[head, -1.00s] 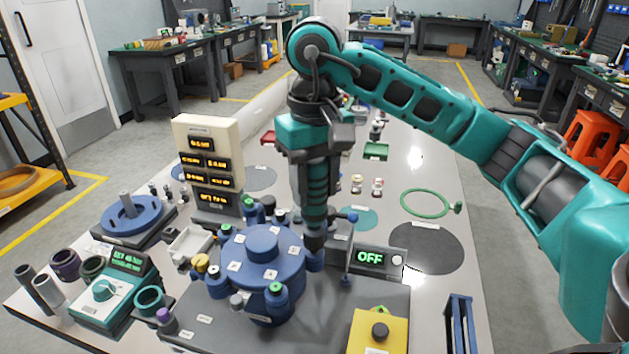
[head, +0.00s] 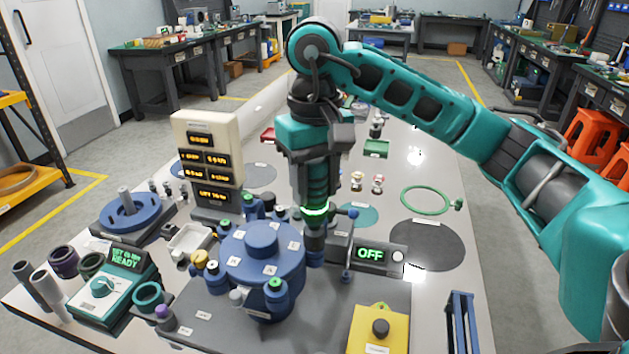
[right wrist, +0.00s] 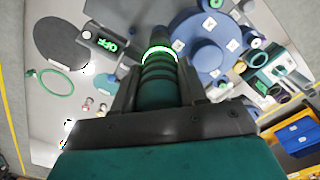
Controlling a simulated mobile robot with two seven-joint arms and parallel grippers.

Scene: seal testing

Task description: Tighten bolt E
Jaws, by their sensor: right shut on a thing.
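My right gripper (head: 314,150) points straight down and is shut on a dark teal, ribbed driver tool (head: 317,188). A ring near the tool's lower end glows green; the tool (right wrist: 158,75) also fills the middle of the right wrist view. Its dark tip reaches down at the right edge of the blue round flange (head: 262,262). The bolt under the tip is hidden, and I cannot read which letter it has. Other bolts with coloured caps, such as a green one (head: 275,285), stand around the flange rim. My left gripper is not in view.
A controller with a dial (head: 104,288) shows green text, including READY. A cream display tower (head: 206,150) stands behind the flange. A box reading OFF (head: 368,254) sits close right of the tool, and a yellow button box (head: 379,328) is at the front.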

